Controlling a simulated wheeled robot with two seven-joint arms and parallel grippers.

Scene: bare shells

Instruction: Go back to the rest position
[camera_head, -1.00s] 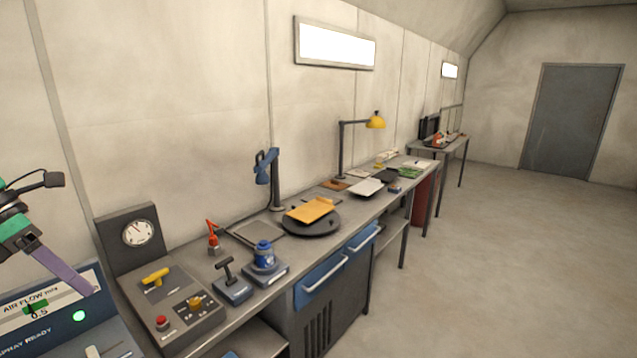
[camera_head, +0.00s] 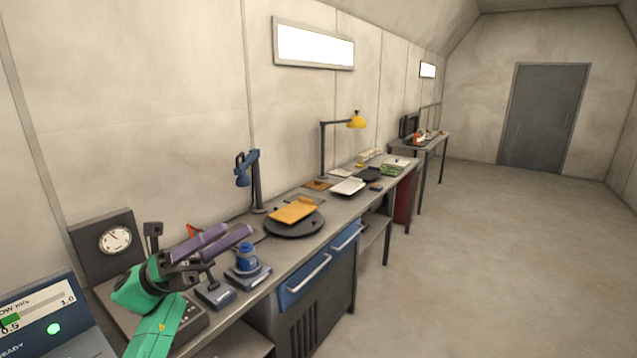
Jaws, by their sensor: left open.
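My left gripper (camera_head: 226,238) is at the lower left, with a green wrist and two purple fingers. The fingers point right and a little up, apart from each other, with nothing seen between them. The gripper shows in front of the grey control box and partly hides it, along with the red-tipped item and the black lever (camera_head: 212,287) behind it. I cannot tell how far above the bench the fingers are. My right gripper is not in view.
The long bench (camera_head: 375,205) runs away to the right along the wall. It bears a dial gauge (camera_head: 115,240), a blue lamp (camera_head: 250,180), a round dark plate (camera_head: 294,227) with an orange envelope (camera_head: 294,211), and a yellow lamp (camera_head: 356,121). The floor (camera_head: 480,260) at right is clear.

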